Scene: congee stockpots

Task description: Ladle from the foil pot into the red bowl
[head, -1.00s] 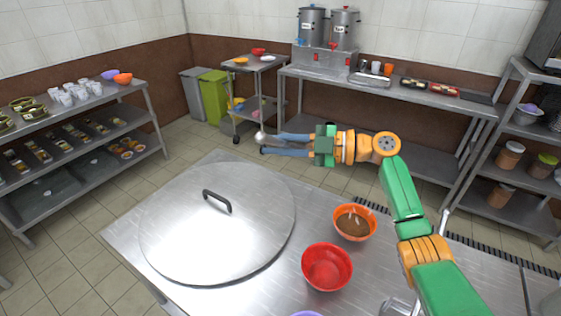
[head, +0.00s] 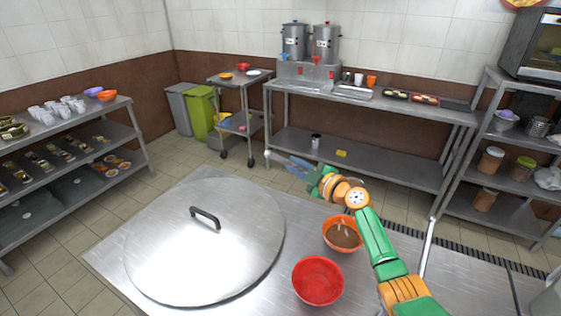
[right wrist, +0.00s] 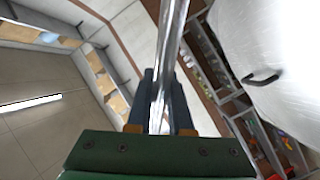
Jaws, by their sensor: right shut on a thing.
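The red bowl (head: 318,281) stands empty on the steel table in front. My right gripper (head: 284,162) is raised above the far side of the table, beyond the bowls. It is shut on a shiny metal rod, which looks like a ladle handle (right wrist: 172,45) in the right wrist view. In the head view only a small pale tip (head: 268,153) shows beyond the fingers. A large round steel lid (head: 165,245) with a black handle lies left of the red bowl; what is under it is hidden. I cannot make out which pot is the foil pot. My left gripper is not in view.
An orange bowl (head: 341,236) with brown contents stands behind the red bowl, close to my right arm. A thin metal rod (head: 428,248) rises at the right. Two steel urns (head: 310,43) stand on the back counter. A shelf (head: 100,118) with cups is at the left.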

